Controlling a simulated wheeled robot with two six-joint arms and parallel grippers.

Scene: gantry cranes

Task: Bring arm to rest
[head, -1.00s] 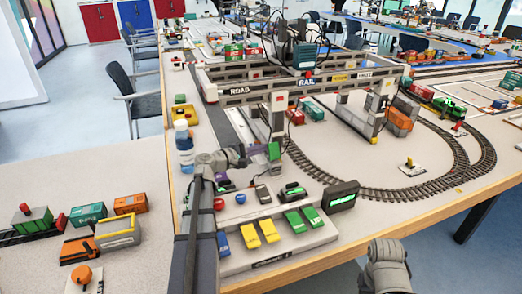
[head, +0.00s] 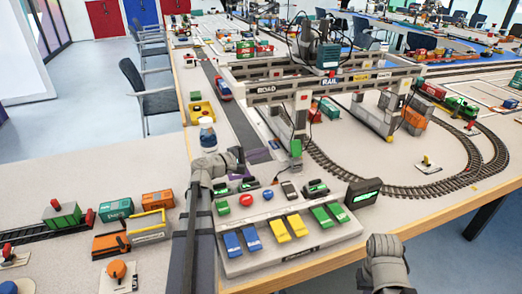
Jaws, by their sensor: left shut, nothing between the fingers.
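My left arm comes up from the bottom left along the table corner. My left gripper (head: 236,158) is shut and empty, above the table behind the left end of the control console (head: 262,264). The console carries blue, yellow and green levers, a red button and a small green-lit screen (head: 362,192). Part of my right arm shows at the bottom right; its fingers are not visible.
A gantry crane marked ROAD and RAIL (head: 330,82) stands behind the console. Curved train track (head: 400,190) lies to its right. Toy wagons, including a teal one (head: 115,209), stand on the left table. Its bare part between wagons and bottle is clear.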

